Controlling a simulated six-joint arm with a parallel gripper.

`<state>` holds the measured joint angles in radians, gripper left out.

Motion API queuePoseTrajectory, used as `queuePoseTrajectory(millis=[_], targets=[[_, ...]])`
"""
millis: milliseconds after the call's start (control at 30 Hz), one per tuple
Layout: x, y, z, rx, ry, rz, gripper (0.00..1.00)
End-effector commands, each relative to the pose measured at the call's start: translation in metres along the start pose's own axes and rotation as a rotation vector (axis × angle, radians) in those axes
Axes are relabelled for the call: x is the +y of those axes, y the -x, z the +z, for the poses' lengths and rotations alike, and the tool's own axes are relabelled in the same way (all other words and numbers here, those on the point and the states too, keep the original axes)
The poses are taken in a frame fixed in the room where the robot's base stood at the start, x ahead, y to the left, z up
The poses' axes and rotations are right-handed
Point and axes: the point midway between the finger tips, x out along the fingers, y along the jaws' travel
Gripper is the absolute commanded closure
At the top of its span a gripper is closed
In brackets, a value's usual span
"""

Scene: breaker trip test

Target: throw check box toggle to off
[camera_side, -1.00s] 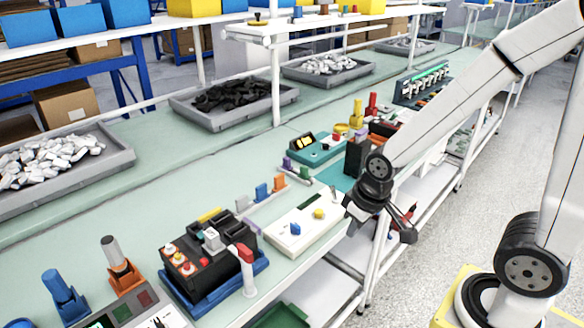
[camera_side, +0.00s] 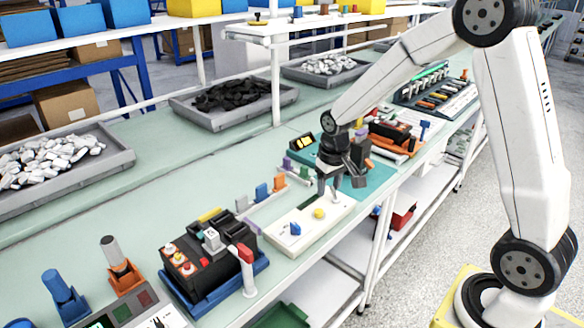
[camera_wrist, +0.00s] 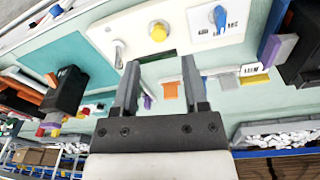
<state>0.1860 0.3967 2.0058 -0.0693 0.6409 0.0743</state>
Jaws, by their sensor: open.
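The white check box (camera_side: 325,229) lies flat on the bench, with a yellow knob (camera_side: 319,213) in its middle and a blue knob (camera_side: 295,228) at its near end. In the wrist view, the box (camera_wrist: 138,20) fills the top middle, with the yellow knob (camera_wrist: 158,31) and blue knob (camera_wrist: 220,17). A small metallic toggle lever (camera_wrist: 118,52) stands at its left end; in the side view my gripper hides it. My gripper (camera_side: 329,195) is over the box's far end, pointing down, open and empty. Its fingers (camera_wrist: 159,64) show spread apart in the wrist view.
A teal mat (camera_side: 374,183) and a black block (camera_wrist: 65,92) lie beyond the box. Small coloured clips (camera_side: 262,191) line a strip to its left. A black battery-like unit on a blue tray (camera_side: 262,262) stands nearer. The bench edge runs close along the right.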

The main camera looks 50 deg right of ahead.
Motion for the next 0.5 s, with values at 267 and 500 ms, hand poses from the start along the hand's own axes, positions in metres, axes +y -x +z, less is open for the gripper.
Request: queuePoseTrajectory(millis=[267, 500], targets=[[0.047, -0.023, -0.053, -0.067, -0.105, 0.038, 0.43], [0.076, -0.036, -0.075, -0.105, -0.165, 0.061, 0.43]])
